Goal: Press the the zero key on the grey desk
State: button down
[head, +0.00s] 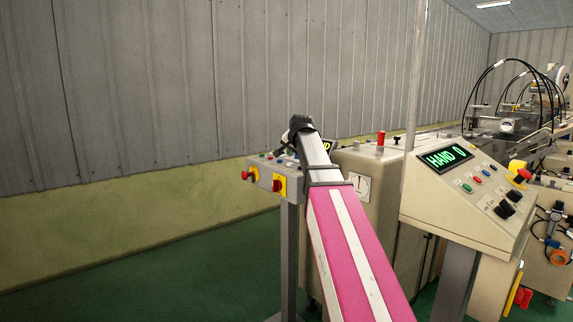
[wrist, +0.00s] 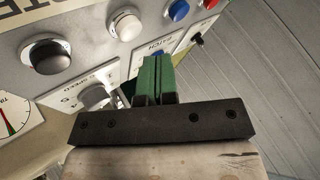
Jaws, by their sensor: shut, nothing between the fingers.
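My gripper (wrist: 158,62) has green fingers. They are shut, with nothing between them. In the wrist view they point at a light grey control panel (wrist: 88,72), overlapping its lower edge; I cannot tell whether they touch it. No key clearly marked zero can be read. In the head view, my pink and white arm reaches toward a small control box (head: 265,178) on a post; the fingers cannot be made out there.
A sloped console (head: 430,208) with a green "HAND 0" display (head: 445,158) stands right of my arm. A beige machine (head: 372,160) is behind. Corrugated wall (wrist: 275,75) lies beyond the panel. Green floor (head: 150,280) is clear at left.

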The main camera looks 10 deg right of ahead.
jog(key=shift+r, duration=2.1)
